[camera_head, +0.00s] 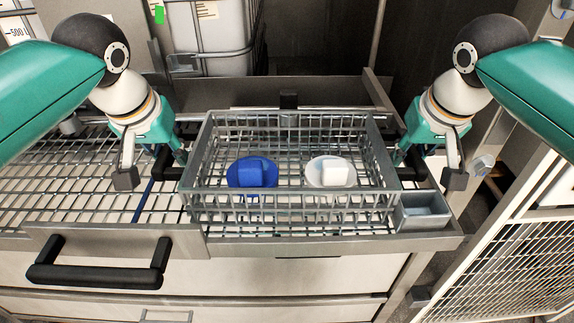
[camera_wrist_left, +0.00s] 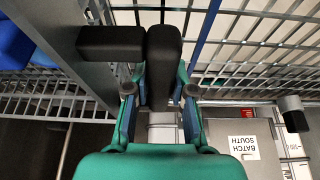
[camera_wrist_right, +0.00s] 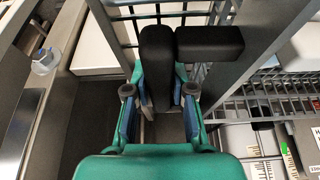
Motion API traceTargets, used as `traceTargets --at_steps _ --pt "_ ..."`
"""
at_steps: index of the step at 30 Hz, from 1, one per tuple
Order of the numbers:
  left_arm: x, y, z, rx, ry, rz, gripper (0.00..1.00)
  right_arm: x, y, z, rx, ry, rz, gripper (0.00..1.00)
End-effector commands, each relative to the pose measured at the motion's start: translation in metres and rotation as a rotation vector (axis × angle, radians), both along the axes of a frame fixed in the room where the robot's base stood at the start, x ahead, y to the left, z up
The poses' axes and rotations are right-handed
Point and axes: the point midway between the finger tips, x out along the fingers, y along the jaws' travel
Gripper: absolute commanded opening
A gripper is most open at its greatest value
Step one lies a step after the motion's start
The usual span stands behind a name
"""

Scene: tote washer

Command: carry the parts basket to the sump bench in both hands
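The parts basket (camera_head: 292,196) is a grey wire basket in the middle of the head view, level, over a metal wire rack. A blue part (camera_head: 252,173) and a white part (camera_head: 331,172) lie inside it. Black handles stick out at its two ends. My left gripper (camera_head: 168,160) is at the left end, its fingers close on both sides of the left handle (camera_wrist_left: 163,55). My right gripper (camera_head: 410,158) is at the right end, its fingers likewise around the right handle (camera_wrist_right: 157,60). I cannot tell whether the basket touches the rack. No sump bench is identifiable.
The wire rack (camera_head: 60,190) extends left in a steel frame with a black pull handle (camera_head: 100,277) in front. A small grey metal bin (camera_head: 422,210) sits at the front right corner, close to the basket. White tanks (camera_head: 208,35) stand behind. A mesh panel (camera_head: 510,250) is at right.

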Motion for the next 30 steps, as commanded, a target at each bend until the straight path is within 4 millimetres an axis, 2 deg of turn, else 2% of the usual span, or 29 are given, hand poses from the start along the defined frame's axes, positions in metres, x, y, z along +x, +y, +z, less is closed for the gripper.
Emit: traceTargets --at_steps 1,3,20,30 --pt "0.0 0.0 0.0 0.0 0.0 0.0 0.1 0.0 0.0 0.0 0.0 0.0 0.0 0.1" --pt "0.0 0.0 0.0 0.0 0.0 0.0 0.0 0.0 0.0 0.0 0.0 0.0 0.0 0.0" --pt "0.0 0.001 0.003 -0.001 -0.004 0.002 0.0 0.001 0.0 0.003 0.001 -0.004 0.0 0.0" --pt "0.0 0.001 0.023 -0.001 -0.004 0.002 0.0 0.001 0.001 0.023 0.001 -0.004 0.001 0.0"
